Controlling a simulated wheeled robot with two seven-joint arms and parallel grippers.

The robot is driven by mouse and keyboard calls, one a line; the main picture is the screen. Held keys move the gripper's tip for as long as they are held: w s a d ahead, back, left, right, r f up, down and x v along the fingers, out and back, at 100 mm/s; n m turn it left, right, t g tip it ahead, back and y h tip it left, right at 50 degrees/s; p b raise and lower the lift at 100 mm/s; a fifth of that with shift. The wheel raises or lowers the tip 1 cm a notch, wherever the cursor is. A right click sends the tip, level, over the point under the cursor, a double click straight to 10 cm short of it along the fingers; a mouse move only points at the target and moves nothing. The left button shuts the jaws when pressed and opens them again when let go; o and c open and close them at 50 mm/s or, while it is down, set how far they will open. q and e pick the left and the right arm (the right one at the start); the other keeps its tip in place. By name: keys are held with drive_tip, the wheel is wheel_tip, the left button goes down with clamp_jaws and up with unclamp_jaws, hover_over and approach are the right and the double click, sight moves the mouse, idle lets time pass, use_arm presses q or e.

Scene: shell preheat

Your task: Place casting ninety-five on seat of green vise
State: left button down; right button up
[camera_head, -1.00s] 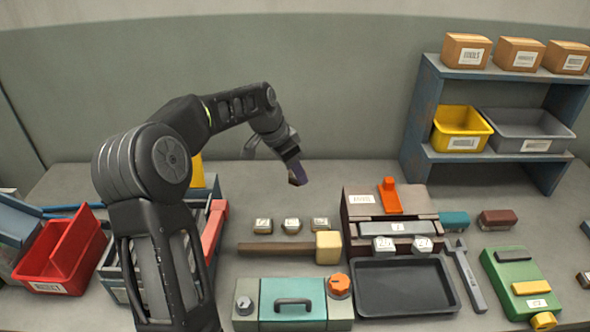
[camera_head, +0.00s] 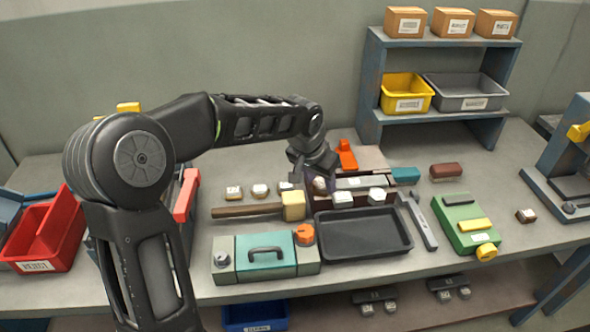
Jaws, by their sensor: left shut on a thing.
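My left gripper (camera_head: 316,175) is in the middle of the view, above the bench behind the black tray. It is shut on a small pale-topped casting (camera_head: 319,184); its number is too small to read, so I cannot tell if it is ninety-five. The green vise (camera_head: 457,209) lies on the bench to the right, well apart from the gripper. It has a yellow jaw block (camera_head: 475,225) and a yellow knob (camera_head: 487,251) at its front end. No casting shows on the vise. My right gripper is not in view.
A black tray (camera_head: 362,256) and a grey file-like tool (camera_head: 420,222) lie between gripper and vise. Two numbered castings (camera_head: 343,199) sit behind the tray. A mallet (camera_head: 293,206) and teal-lidded box (camera_head: 266,253) are left. Another casting (camera_head: 525,215) lies right of the vise.

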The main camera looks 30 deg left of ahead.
use_arm(q)
drive_tip(key=d+f+n+b, duration=0.1)
drive_tip(key=d+f+b, duration=0.6)
drive_tip(key=f+b, duration=0.1)
drive_tip(key=shift+s+d+f+b, duration=0.15)
drive_tip(key=shift+s+f+b, duration=0.2)
drive_tip(key=shift+f, duration=0.3)
